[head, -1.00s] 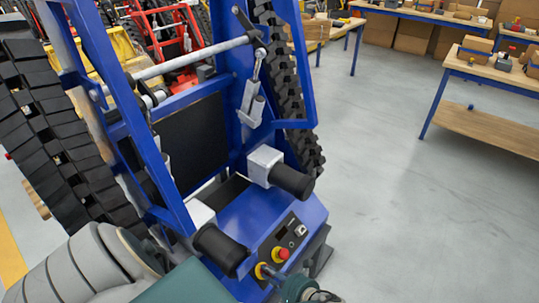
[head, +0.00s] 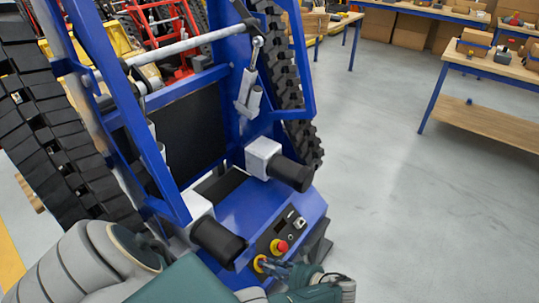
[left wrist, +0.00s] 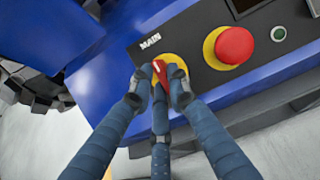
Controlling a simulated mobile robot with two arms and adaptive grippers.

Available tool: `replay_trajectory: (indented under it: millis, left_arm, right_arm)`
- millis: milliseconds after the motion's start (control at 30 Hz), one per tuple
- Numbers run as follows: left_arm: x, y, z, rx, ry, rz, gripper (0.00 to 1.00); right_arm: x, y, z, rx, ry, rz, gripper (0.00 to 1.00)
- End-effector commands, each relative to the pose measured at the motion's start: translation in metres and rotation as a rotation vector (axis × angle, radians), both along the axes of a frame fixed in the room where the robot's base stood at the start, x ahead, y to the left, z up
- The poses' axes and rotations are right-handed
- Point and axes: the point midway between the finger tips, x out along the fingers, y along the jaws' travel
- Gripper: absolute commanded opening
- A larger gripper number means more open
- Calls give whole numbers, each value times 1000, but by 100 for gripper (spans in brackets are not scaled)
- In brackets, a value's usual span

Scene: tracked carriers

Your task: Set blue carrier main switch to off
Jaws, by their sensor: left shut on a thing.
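The blue carrier (head: 233,222) stands upright with its control panel (head: 294,222) on the sloped front housing. The main switch has a yellow round plate (left wrist: 169,60) under the label MAIN and a red knob (left wrist: 158,68). In the head view the switch (head: 259,264) is at the panel's lower left end. My left gripper (head: 270,266) is at the switch. In the left wrist view its fingers (left wrist: 160,85) are closed on the red knob, one on each side, hiding part of it. I cannot tell the knob's exact angle. My right gripper is not in view.
A red emergency stop button (left wrist: 234,45) on yellow sits close to the right of the switch. Two black cylinders (head: 217,242) stick out above the panel. Black tracks (head: 50,140) flank the carrier. The floor to the right is clear up to a workbench (head: 490,66).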

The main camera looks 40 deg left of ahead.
Motion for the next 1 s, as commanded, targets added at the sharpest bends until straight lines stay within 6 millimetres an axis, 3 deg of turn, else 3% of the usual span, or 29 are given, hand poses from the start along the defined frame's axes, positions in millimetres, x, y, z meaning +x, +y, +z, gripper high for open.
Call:
replay_trajectory:
  millis: [233, 267, 333, 367, 700, 1000]
  left_arm:
    - [0, -1, -1, -2, 1, 0, 0]
    - [0, -1, -1, -3, 1, 0, 20]
    - [0, 0, 0, -2, 1, 0, 34]
    - [0, 0, 0, -2, 1, 0, 35]
    - [1, -4, 2, -2, 0, -1, 35]
    - [6, -46, 23, -5, -1, -2, 35]
  right_arm:
    - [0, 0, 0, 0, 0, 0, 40]
    - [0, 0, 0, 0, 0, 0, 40]
    - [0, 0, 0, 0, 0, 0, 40]
    - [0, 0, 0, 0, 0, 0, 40]
    - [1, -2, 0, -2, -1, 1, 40]
    - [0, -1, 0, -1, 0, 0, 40]
